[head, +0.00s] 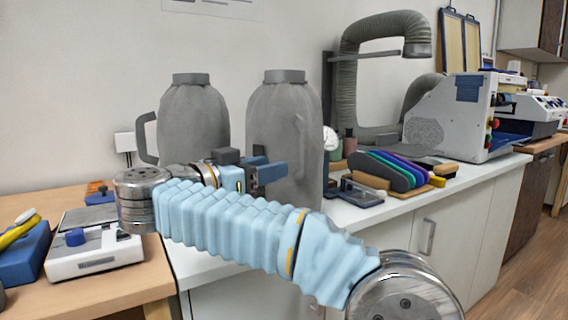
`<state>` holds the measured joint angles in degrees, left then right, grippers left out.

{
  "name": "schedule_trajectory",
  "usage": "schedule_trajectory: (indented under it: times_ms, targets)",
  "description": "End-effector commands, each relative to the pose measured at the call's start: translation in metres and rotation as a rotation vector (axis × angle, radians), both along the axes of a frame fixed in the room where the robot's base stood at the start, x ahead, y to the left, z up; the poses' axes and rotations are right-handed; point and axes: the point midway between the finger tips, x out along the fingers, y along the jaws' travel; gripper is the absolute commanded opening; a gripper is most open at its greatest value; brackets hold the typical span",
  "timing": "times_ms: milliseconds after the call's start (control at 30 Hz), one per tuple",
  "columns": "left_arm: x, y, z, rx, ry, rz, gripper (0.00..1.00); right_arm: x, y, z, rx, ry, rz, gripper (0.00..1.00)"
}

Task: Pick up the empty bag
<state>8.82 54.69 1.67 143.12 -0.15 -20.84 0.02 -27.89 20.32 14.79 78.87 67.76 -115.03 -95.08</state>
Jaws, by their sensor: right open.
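I cannot make out a bag for certain in the head view. Two large grey jug-like containers with flat caps, a left one (192,115) and a right one (284,115), stand against the wall. Whether either is the empty bag I cannot tell. My right gripper (268,172) is open, with dark and blue fingers. It appears in front of the right container's lower part, and I cannot tell whether they touch. My light-blue sleeved right arm crosses the lower middle and hides the containers' bases. My left gripper is not in view.
A wooden table (120,288) at left holds a white device (95,250) and a blue block with a yellow-handled tool (22,232). The white counter (400,203) at right carries several coloured insole-like pieces (390,168), a grey hose (352,70) and a white machine (450,115).

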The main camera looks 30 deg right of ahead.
Motion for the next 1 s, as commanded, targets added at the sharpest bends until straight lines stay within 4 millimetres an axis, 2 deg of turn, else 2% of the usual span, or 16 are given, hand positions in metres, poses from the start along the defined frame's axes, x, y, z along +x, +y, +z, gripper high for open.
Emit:
schedule_trajectory:
  times_ms: [133,467,733,1000]
  targets:
    - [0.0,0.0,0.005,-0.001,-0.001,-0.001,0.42,0.006,-0.017,0.0,0.001,0.004,-0.003,0.43]
    - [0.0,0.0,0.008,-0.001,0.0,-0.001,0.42,0.011,-0.034,-0.001,0.0,0.001,-0.002,0.43]
    - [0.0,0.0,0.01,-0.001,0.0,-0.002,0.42,0.021,-0.071,-0.002,0.0,0.0,-0.002,0.43]
    - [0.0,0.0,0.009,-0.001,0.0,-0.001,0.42,0.023,-0.076,-0.002,0.0,0.0,0.001,0.43]
